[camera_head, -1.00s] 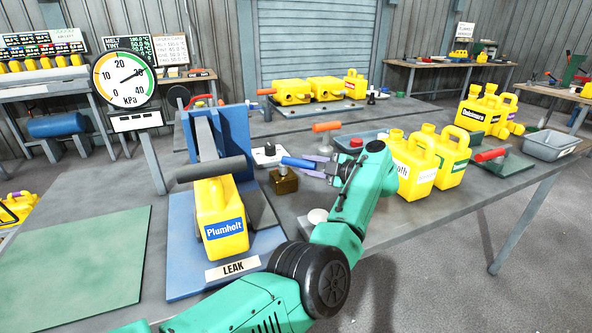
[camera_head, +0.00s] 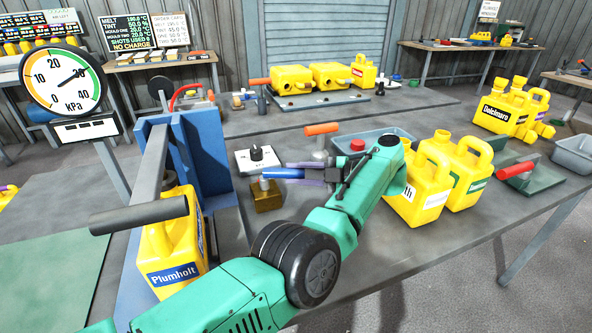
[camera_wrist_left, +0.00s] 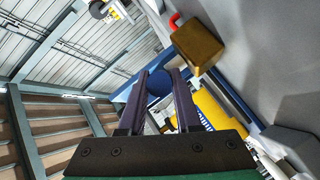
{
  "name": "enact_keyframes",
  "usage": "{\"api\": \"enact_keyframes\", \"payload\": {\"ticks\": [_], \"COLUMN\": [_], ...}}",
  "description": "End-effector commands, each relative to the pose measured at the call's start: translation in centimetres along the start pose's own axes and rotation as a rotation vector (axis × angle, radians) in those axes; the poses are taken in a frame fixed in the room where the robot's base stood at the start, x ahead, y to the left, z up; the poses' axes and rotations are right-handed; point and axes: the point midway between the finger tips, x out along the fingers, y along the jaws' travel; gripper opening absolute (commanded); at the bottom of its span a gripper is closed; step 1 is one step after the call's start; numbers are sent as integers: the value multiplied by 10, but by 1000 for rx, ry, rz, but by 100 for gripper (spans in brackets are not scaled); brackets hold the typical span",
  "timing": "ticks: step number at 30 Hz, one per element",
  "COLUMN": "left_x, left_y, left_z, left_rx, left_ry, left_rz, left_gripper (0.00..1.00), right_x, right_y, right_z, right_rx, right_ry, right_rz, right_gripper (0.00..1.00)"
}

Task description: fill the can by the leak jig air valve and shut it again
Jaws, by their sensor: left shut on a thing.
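The yellow can labelled Plumholt (camera_head: 172,255) stands in the blue leak jig (camera_head: 205,150), under a grey bar with a dark cross handle (camera_head: 138,214). The air valve is a brass block (camera_head: 266,197) with a blue lever (camera_head: 283,173), right of the jig. My left gripper (camera_head: 305,174) is shut on the blue lever, which lies about level, pointing right. In the left wrist view the lever's round blue end (camera_wrist_left: 159,84) shows between the fingers, and the brass block (camera_wrist_left: 197,46) beyond. The gauge (camera_head: 62,80) needle points near 30 kPa. My right gripper is not in view.
A white box with a black knob (camera_head: 257,159) and an orange-handled clamp (camera_head: 321,130) stand close to the valve. Yellow cans (camera_head: 470,170) stand right of my arm. A red-handled clamp (camera_head: 517,170) and a grey bin (camera_head: 575,154) lie further right.

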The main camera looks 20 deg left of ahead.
Motion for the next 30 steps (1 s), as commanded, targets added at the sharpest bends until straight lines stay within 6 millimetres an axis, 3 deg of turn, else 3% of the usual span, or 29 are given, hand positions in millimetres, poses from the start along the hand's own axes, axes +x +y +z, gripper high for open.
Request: {"api": "enact_keyframes", "payload": {"ticks": [6, 7, 9, 20, 25, 30], "left_x": [1, 1, 1, 0, -8, -15], "left_y": [0, 0, 0, 5, 33, 63], "left_z": [1, 1, 1, -3, -20, -38], "left_rx": [1, 1, 1, 0, -2, -7], "left_ry": [0, 0, 0, 1, 1, 1], "left_rz": [2, 2, 1, 0, 0, 3], "left_gripper": [0, 44, 62, 62, 62, 62], "right_x": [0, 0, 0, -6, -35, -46], "right_y": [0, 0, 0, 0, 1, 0], "right_z": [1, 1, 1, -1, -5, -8], "right_rx": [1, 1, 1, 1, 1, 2], "right_ry": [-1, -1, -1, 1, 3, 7], "right_rz": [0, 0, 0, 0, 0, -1], "right_gripper": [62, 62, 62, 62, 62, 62]}}
